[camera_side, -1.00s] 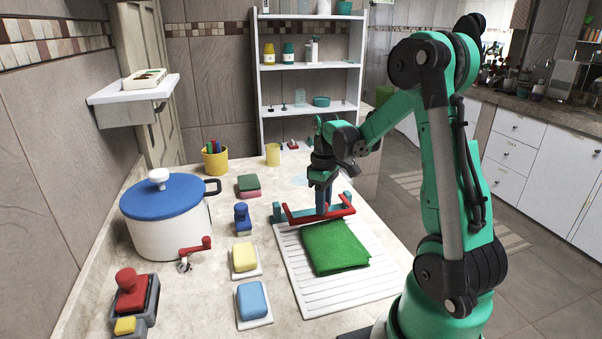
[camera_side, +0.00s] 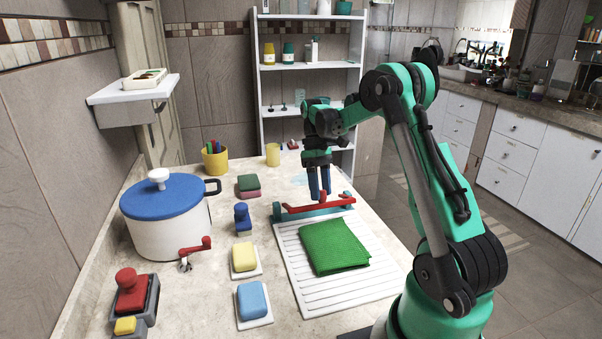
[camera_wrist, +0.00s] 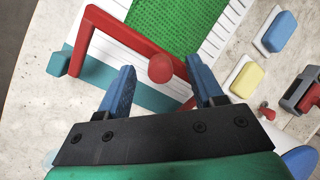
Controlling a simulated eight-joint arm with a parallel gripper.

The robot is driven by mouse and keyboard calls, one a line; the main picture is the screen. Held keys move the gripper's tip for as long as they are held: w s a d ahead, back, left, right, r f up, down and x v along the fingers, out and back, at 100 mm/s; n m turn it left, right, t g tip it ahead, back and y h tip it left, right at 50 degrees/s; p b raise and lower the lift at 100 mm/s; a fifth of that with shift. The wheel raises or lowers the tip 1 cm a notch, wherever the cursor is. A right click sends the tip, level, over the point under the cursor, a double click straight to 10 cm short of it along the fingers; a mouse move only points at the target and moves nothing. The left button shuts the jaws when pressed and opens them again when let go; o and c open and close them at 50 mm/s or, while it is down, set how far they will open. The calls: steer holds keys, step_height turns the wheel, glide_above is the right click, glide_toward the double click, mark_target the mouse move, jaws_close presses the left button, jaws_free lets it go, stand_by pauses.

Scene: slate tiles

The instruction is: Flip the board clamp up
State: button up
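The board clamp is a red U-shaped bar (camera_side: 295,208) on a teal base (camera_side: 318,212) at the far end of the white ribbed board. The bar now stands raised above the base; its exact tilt is hard to tell. In the wrist view the red bar (camera_wrist: 115,30) runs between the teal hinge block (camera_wrist: 57,62) and the right finger, with a round red knob (camera_wrist: 160,68) at its middle. My gripper (camera_side: 319,197) is above and just behind the bar, fingers pointing down. Its blue fingers (camera_wrist: 165,82) are apart, with nothing clearly held between them.
A folded green cloth (camera_side: 335,246) lies on the white board (camera_side: 305,297). To the left are a blue stamp-like piece (camera_side: 242,218), yellow (camera_side: 244,256) and blue (camera_side: 252,299) soaps, a red-handled tap (camera_side: 195,247) and a blue-lidded pot (camera_side: 165,230). A shelf stands behind.

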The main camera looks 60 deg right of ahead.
steer(key=shift+r, duration=0.1)
steer(key=shift+v, duration=2.7)
steer(key=c, duration=0.5)
steer(key=shift+s+a+r+n, duration=0.15)
steer(key=shift+a+r+n, duration=0.15)
steer(key=shift+n, duration=0.4)
steer(key=c, duration=0.4)
steer(key=s+a+n+t+h, duration=0.1)
steer(key=n, duration=0.2)
steer(key=s+a+r+n+t+h, duration=0.1)
steer(key=n, duration=0.3)
steer(key=s+a+r+n+t+h, duration=0.1)
steer(key=n, duration=0.3)
steer(key=shift+a+h, duration=0.2)
steer(key=shift+h, duration=0.2)
jaws_close()
steer(key=n+t+h, duration=0.4)
steer(key=n, duration=1.1)
glide_toward(324, 226)
steer(key=shift+w+d+f, duration=0.5)
steer(key=shift+d+f, duration=0.1)
steer(key=shift+f, duration=0.2)
steer(key=shift+w+d+f, duration=0.5)
steer(key=shift+d+f, duration=0.05)
steer(key=shift+f, duration=0.3)
steer(key=shift+w+d+f, duration=0.5)
steer(key=shift+d+f, duration=0.1)
steer(key=shift+f, duration=0.2)
